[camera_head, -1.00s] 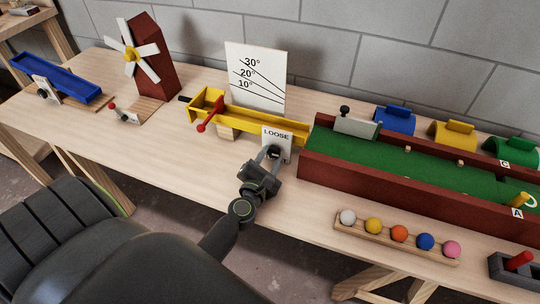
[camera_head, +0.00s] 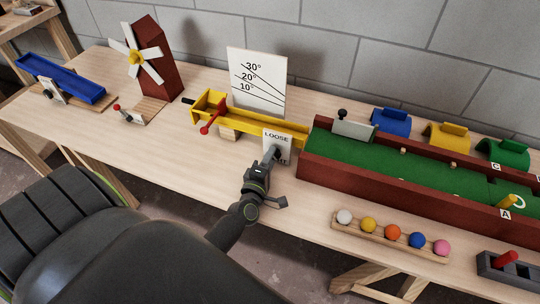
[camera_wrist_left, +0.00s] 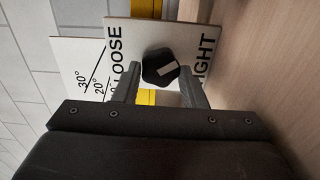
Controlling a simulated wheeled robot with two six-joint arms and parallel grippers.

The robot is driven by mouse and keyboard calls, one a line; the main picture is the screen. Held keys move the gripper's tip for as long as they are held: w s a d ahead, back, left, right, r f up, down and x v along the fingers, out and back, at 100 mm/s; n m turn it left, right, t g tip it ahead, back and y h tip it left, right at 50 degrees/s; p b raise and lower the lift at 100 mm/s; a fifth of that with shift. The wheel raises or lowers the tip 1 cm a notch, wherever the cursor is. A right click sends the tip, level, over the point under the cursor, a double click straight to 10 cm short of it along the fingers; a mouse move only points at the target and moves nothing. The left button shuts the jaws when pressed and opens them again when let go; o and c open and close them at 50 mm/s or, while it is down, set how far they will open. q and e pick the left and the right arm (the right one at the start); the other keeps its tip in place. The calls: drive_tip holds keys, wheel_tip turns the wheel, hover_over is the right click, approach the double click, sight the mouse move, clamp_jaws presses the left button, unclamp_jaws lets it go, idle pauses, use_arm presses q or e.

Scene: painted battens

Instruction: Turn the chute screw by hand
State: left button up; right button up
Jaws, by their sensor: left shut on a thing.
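The plate reads "LOOSE" at one side; at the other, "IGHT" shows in the left wrist view. My left gripper (camera_head: 273,154) reaches the plate from the front, its two fingers (camera_wrist_left: 163,86) on either side of the knob and shut on it. In the head view the gripper hides most of the knob. My right gripper is not in view.
A white angle board (camera_head: 257,82) marked 10°, 20° and 30° stands behind the chute. A red-walled green lane (camera_head: 390,165) lies to the right, with a rack of coloured balls (camera_head: 388,238) in front. A windmill (camera_head: 151,62) and blue trough (camera_head: 60,80) stand left.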

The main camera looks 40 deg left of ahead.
use_arm(q)
drive_tip(key=shift+m, duration=0.5)
drive_tip(key=shift+r+m+p, duration=0.1)
drive_tip(key=shift+m+p, duration=0.6)
drive_tip(key=shift+m, duration=0.2)
drive_tip(key=m+p, duration=0.1)
drive_tip(key=m, duration=0.1)
drive_tip(key=shift+m, duration=0.3)
drive_tip(key=shift+m+p, duration=0.35)
drive_tip(key=shift+m, duration=0.35)
drive_tip(key=o, duration=1)
